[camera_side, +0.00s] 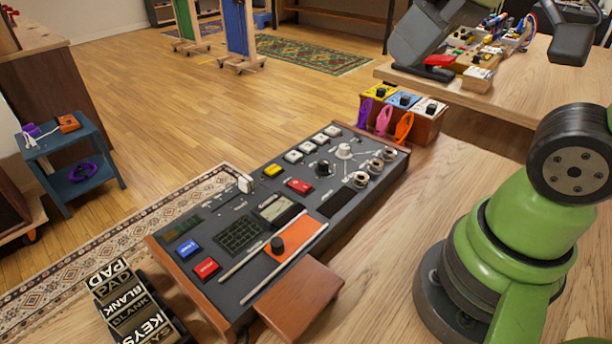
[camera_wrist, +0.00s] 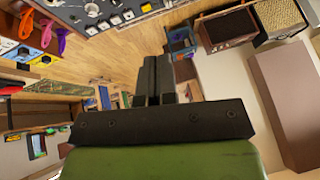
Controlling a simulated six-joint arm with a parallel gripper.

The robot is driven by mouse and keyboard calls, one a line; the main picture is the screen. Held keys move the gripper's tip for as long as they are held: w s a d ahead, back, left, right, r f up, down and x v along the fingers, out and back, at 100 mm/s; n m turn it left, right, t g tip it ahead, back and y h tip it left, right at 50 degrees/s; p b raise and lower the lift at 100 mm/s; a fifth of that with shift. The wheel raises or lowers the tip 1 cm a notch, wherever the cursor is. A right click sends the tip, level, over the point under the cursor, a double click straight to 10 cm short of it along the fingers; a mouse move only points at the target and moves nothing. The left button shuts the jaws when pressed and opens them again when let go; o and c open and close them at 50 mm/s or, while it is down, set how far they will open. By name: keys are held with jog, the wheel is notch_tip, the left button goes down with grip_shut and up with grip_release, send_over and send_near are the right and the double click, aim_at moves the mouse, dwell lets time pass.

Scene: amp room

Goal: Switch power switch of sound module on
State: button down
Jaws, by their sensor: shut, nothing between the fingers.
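The sound module (camera_side: 325,205) is a dark grey console with wooden sides on the wooden table in the side view. Its panel carries blue, red, yellow and white buttons, knobs, sliders and small screens. A white toggle-like switch (camera_side: 245,184) stands at its far edge. I cannot tell which control is the power switch or its setting. The module (camera_wrist: 72,4) also shows in part at the top of the wrist view. My gripper (camera_wrist: 154,62) is shut and empty, apart from the module. I cannot make out its fingers in the side view.
Label blocks (camera_side: 128,305) lie by the module's near left end. A wooden block (camera_side: 300,298) lies at its front edge. A wooden box with coloured modules and hanging cables (camera_side: 405,115) stands behind its right end. A blue side table (camera_side: 70,150) stands at the left.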

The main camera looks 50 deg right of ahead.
jog(key=w+f+n+g, duration=0.3)
jog(key=w+n+g, duration=0.1)
jog(key=w+n, duration=0.6)
jog(key=n+g+h, duration=0.2)
jog(key=n+g, duration=0.1)
jog(key=n, duration=0.5)
send_over(306, 187)
jog(key=w, duration=0.2)
notch_tip(306, 187, down, 8)
jog(key=shift+s+f+n, duration=0.1)
jog(key=shift+f+n, duration=0.3)
jog(key=shift+f, duration=0.05)
jog(key=shift+f, duration=0.1)
jog(key=f, duration=0.4)
jog(key=s+f, duration=0.1)
jog(key=f, duration=0.8)
jog(key=shift+s+f, duration=0.35)
jog(key=shift+s+f, duration=0.1)
jog(key=shift+f, duration=0.1)
